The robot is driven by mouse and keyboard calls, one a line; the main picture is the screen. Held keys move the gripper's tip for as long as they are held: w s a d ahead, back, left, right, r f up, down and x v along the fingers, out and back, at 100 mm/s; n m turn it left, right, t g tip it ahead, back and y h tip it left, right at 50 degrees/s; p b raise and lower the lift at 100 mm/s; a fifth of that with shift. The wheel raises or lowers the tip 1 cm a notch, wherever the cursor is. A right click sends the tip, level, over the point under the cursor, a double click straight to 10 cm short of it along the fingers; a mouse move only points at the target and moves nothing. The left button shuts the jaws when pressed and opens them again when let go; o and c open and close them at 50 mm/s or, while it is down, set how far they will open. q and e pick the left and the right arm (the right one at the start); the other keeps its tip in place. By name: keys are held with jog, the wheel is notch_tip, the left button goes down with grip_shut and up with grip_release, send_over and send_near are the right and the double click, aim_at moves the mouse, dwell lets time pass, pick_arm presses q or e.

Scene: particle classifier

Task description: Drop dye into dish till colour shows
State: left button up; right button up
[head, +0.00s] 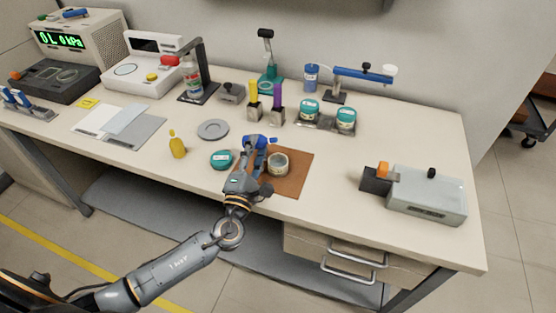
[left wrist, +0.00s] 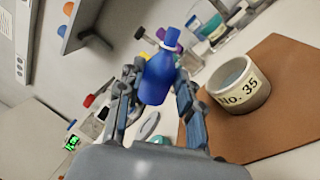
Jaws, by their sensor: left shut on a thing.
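My left gripper (head: 258,148) is shut on a blue dye bottle (left wrist: 160,72) with a white collar and a blue tip. In the left wrist view the bottle stands between the finger pads of the gripper (left wrist: 155,95), slightly tilted in that picture. A round cream dish (head: 278,163) marked "No. 35" sits on a brown mat (head: 296,182), just right of the gripper. The dish also shows in the left wrist view (left wrist: 243,93), beside the bottle and apart from it. Its inside looks greyish; I cannot make out any dye colour. My right gripper is out of view.
Teal-lidded jars (head: 346,117) sit on a tray at the back. A grey device (head: 427,194) stands at right.

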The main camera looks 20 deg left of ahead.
pick_arm(q)
jog(key=shift+f+m, duration=0.15)
jog(key=shift+m, duration=0.35)
dwell(0.6)
jog(key=shift+a+f+m+h, duration=0.1)
jog(key=shift+f+m+h, duration=0.25)
jog(key=shift+m, duration=0.65)
dwell(1.5)
dwell(0.5)
